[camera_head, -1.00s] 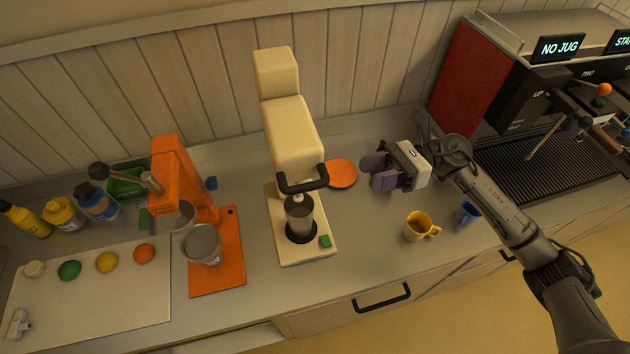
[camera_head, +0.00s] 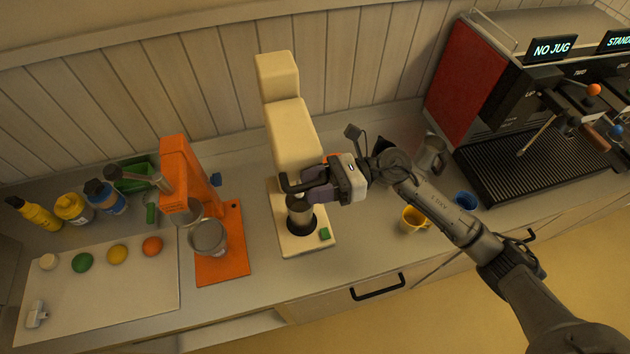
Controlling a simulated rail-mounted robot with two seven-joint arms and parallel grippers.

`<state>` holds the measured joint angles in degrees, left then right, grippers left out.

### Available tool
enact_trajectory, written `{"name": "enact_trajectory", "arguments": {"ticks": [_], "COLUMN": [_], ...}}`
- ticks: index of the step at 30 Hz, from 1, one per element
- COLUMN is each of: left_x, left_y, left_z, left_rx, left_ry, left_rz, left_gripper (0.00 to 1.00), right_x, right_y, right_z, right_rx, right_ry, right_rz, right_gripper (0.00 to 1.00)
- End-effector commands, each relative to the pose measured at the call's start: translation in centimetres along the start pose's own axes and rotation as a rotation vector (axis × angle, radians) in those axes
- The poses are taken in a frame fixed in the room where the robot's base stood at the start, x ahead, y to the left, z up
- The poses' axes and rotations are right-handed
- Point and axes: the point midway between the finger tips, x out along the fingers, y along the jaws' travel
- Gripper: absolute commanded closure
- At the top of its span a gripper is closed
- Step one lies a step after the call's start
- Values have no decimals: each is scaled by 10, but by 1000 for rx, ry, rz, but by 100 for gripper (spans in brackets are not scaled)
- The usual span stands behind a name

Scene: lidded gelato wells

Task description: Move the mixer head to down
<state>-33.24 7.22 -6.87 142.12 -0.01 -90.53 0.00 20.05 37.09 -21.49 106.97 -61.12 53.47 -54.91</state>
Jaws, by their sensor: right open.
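The cream mixer (camera_head: 292,125) stands on the counter in the middle of the head view. My left gripper is not in view.
An orange machine (camera_head: 184,180) with a metal bowl (camera_head: 208,238) stands left of the mixer. A yellow mug (camera_head: 413,219) and a blue cup (camera_head: 465,201) are to the right, near my right arm. The espresso machine (camera_head: 500,110) is at the far right.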

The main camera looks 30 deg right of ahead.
Motion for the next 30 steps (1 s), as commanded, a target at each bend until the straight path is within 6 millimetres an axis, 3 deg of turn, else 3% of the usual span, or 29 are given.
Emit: {"name": "enact_trajectory", "arguments": {"ticks": [6, 20, 30], "left_x": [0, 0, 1], "left_y": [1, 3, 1], "left_z": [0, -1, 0], "left_rx": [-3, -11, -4], "left_ry": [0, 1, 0], "left_rz": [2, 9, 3], "left_gripper": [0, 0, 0], "right_x": [0, 0, 0], "right_y": [0, 0, 0], "right_z": [0, 0, -1], "right_rx": [0, 1, 1], "right_ry": [0, 0, 0], "right_rz": [0, 0, 0], "right_gripper": [56, 100, 100]}}
